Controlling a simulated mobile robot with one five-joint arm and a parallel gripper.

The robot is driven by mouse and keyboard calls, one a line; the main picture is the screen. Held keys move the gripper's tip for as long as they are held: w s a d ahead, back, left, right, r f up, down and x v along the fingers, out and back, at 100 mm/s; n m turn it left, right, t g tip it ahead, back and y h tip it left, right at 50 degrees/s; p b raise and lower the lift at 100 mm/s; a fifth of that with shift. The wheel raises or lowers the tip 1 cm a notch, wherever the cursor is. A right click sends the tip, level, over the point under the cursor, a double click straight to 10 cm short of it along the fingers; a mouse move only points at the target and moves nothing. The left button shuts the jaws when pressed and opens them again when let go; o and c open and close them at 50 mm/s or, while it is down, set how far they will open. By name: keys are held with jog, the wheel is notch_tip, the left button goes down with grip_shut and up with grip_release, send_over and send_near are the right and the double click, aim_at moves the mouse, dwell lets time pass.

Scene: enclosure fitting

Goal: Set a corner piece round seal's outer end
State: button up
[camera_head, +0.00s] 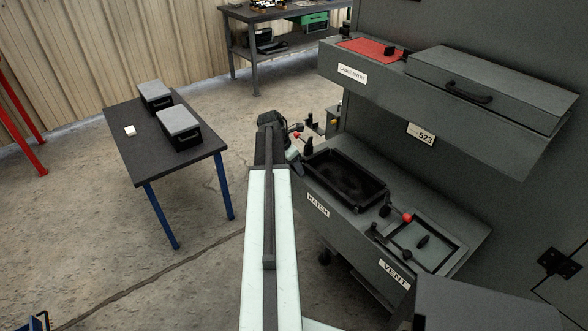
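My arm reaches up the middle of the view, and its dark end, where my gripper (290,147) is, lies left of the hatch frame. The fingers are too small and dark to make out, so I cannot tell whether they are open or hold anything. The hatch (372,199) is a black rectangular frame with a dark inside on the enclosure's lower ledge. I cannot pick out a seal end there. No corner piece is clearly recognizable. A small white block (130,131) lies on the dark table at left; I cannot tell what it is.
The dark table (133,157) with blue legs bears two grey-lidded boxes (179,121) (155,91). The vent panel (437,251) and a red-knobbed lever (407,218) are right of the hatch. The cable-entry shelf (440,112) overhangs above. A workbench (285,13) stands behind. Floor between table and arm is clear.

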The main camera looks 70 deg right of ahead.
jog(key=shift+f, duration=0.1)
jog(key=o, duration=1.4)
jog(key=shift+o, duration=0.2)
jog(key=shift+r, duration=0.35)
jog(key=p+v, duration=1.1)
jog(key=shift+a+r, duration=0.25)
jog(key=shift+w, duration=0.2)
